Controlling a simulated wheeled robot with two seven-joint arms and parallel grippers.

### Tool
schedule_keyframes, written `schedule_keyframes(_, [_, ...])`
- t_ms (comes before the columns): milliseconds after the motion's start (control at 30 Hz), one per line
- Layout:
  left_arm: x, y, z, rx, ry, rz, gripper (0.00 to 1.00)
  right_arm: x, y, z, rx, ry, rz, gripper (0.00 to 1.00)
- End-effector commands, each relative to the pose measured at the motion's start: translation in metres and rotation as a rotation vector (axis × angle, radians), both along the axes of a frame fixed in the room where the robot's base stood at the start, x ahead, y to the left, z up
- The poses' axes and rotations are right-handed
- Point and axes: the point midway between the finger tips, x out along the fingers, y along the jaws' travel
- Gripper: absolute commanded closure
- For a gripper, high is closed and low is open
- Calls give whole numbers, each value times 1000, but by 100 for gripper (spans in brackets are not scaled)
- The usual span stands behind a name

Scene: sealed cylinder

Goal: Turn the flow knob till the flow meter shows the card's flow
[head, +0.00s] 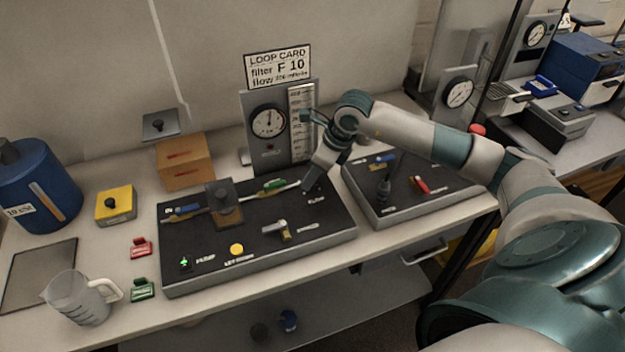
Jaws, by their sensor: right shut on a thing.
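The loop card (278,67) stands above the gauge panel and reads "filter F 10"; its flow figure is too small to read surely. The flow meter (301,115) is a tall white scale on the panel's right side; its reading cannot be made out. My right gripper (309,187) points down at the back right of the black control panel (330,225), beside a small label that seems to read FLOW. It is shut on the flow knob, which is mostly hidden under the fingers. My left gripper is out of view.
A round pressure gauge (268,121) is left of the flow meter. The panel carries coloured-handled valves, a filter block (224,204), a yellow button (237,249) and a green light. A second black panel (410,190) stands right. A jug (77,298) is at front left.

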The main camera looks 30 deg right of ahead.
Motion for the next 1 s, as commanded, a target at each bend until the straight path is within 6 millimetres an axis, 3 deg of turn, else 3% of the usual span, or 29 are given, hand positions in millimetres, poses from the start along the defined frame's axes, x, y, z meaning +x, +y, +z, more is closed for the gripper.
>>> schedule_keyframes(300, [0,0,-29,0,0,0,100,0,2,-2,0,-5,-215,98])
schedule_keyframes(733, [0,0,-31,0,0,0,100,0,2,1,1,-3,-266,98])
schedule_keyframes(767, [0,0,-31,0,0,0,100,0,2,1,1,-3,-266,71])
schedule_keyframes(800, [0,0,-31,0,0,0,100,-1,2,1,1,-3,-265,61])
schedule_keyframes(833, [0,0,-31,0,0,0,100,-1,2,1,1,-3,-265,57])
schedule_keyframes(1000, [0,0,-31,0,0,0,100,-1,2,1,0,-2,-265,57])
